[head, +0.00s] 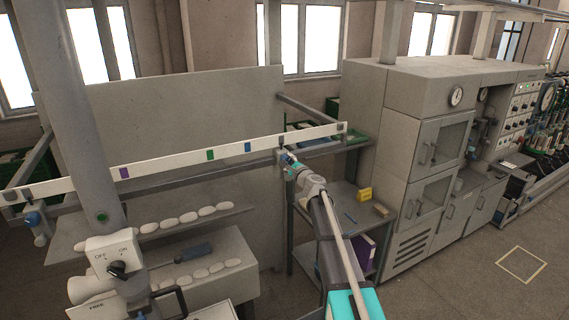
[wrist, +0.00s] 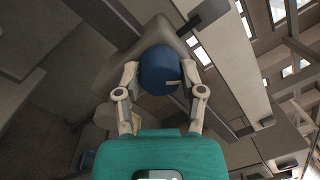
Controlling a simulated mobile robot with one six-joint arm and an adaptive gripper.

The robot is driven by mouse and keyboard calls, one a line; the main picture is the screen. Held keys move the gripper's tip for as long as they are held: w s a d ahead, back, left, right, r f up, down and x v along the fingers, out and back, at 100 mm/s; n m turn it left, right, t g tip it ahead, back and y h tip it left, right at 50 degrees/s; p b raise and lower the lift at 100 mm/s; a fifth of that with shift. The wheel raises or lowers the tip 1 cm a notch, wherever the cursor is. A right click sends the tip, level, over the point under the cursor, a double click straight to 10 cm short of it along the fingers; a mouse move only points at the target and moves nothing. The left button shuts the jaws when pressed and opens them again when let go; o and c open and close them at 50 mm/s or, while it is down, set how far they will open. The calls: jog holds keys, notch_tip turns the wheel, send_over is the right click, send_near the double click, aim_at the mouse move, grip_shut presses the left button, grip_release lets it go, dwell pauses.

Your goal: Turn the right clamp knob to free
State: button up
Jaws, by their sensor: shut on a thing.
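The right clamp knob is a round blue knob (wrist: 158,70) in the wrist view, with a short pale mark near its lower right edge. It sits on a grey clamp body (wrist: 130,58). My gripper (wrist: 160,66) has one finger on each side of the knob and is shut on it. In the head view my gripper (head: 289,162) reaches the right end of the long white rail (head: 180,160), and largely hides the knob there. The left clamp knob (head: 33,219) is blue and sits at the rail's far left end.
A switch box (head: 112,256) marked OFF and ON stands at the front left. A small table (head: 338,198) with yellow boxes (head: 364,194) and a grey cabinet (head: 420,150) stand right of my arm.

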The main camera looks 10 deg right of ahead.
jog(key=shift+s, duration=0.1)
jog(key=o, duration=1.2)
jog(key=shift+f, duration=0.1)
jog(key=shift+c, duration=0.2)
jog(key=shift+w, duration=0.2)
